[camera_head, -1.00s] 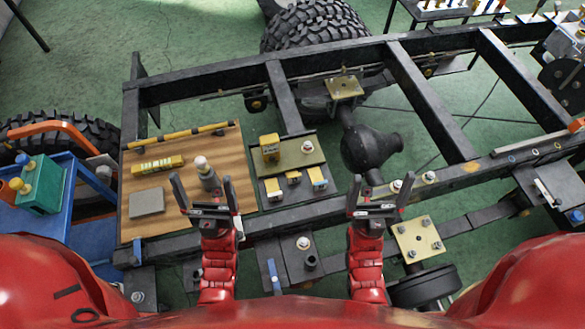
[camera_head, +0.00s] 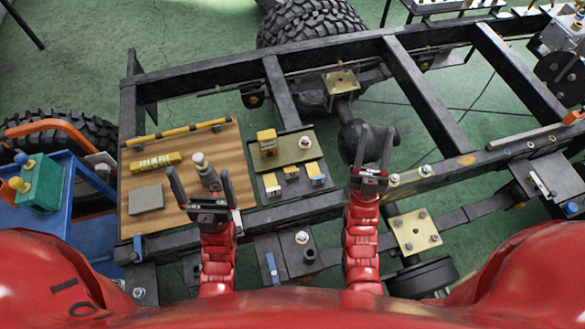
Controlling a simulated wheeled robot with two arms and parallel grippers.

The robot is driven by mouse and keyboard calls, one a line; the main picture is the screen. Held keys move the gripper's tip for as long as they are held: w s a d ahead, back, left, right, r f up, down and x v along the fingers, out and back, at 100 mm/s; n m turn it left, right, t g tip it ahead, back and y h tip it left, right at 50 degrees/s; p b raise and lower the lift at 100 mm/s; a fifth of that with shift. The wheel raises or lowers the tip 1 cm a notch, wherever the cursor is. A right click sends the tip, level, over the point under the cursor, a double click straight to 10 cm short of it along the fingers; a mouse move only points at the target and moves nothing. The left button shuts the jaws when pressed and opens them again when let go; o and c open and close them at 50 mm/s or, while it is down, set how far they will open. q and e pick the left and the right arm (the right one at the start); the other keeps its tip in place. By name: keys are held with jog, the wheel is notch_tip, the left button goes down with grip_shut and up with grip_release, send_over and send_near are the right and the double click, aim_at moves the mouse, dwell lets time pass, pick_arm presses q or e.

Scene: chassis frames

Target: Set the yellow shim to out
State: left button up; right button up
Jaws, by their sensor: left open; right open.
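Several small yellow blocks sit on and beside an olive plate near the middle of the chassis. A taller yellow block (camera_head: 267,143) stands at its upper left. I cannot tell for sure which piece is the yellow shim. My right gripper (camera_head: 375,128) is open and empty, right of the blocks, in front of the dark axle housing.
The wooden board (camera_head: 228,152) carries a yellow block with markings (camera_head: 154,162), a grey pad (camera_head: 146,199) and a yellow-black bar (camera_head: 177,133). Black chassis rails (camera_head: 420,97) surround the area. A blue cart (camera_head: 75,220) stands left. A bolted yellow plate (camera_head: 414,231) lies right.

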jog(key=w+d+f+n+g+p, duration=0.1)
jog(key=w+f+n+g, duration=0.1)
jog(key=w+f+g, duration=0.5)
jog(key=w+f+n+g+p, duration=0.1)
jog(key=w+f+g+p, duration=0.15)
jog(key=w, duration=0.85)
jog(key=w+d+f+n+g+p, duration=0.1)
jog(key=w+f+n+g, duration=0.1)
jog(key=w+f+g, duration=0.55)
jog(key=n+g+y+p, duration=0.5)
jog(key=n+g, duration=1)
send_near(293, 170)
jog(key=b+x, duration=0.5)
jog(key=x, duration=0.3)
jog(key=shift+s+a, duration=0.1)
jog(key=shift+s, duration=0.05)
jog(key=shift+x, duration=1.15)
